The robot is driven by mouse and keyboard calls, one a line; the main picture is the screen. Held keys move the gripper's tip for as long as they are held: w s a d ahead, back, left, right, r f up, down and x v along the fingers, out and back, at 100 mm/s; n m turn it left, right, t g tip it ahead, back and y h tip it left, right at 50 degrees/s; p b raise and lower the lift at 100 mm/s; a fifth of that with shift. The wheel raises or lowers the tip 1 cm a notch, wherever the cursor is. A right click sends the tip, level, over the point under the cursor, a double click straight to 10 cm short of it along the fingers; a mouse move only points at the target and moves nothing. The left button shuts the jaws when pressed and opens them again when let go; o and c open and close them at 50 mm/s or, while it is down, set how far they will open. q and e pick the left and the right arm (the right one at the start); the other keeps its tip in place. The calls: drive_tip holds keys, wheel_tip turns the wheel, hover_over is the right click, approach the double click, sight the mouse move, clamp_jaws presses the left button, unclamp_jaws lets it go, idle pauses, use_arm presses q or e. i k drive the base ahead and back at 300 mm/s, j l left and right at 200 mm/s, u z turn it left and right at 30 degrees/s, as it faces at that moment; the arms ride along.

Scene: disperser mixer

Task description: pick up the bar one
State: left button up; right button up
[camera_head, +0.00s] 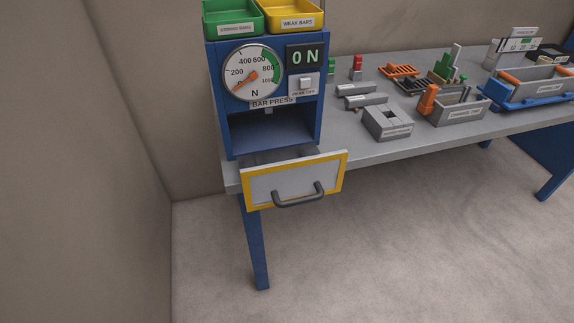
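Two grey cylindrical bars lie side by side on the grey table, just right of the bar press. The farther bar (356,89) and the nearer bar (367,101) carry small labels that are too small to read, so I cannot tell which is bar one. Both lie loose on the table top, apart from the grey block in front of them. Neither of my grippers shows in the head view.
The blue bar press (214,100) stands at the table's left end, its yellow-framed drawer (262,187) jutting out in front. A green tray (230,28) and yellow tray (294,23) sit on top.

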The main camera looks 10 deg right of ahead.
sight(353, 102)
drive_tip(key=i+l+z, duration=0.15)
drive_tip(key=i+z, duration=0.55)
drive_tip(key=z, duration=0.25)
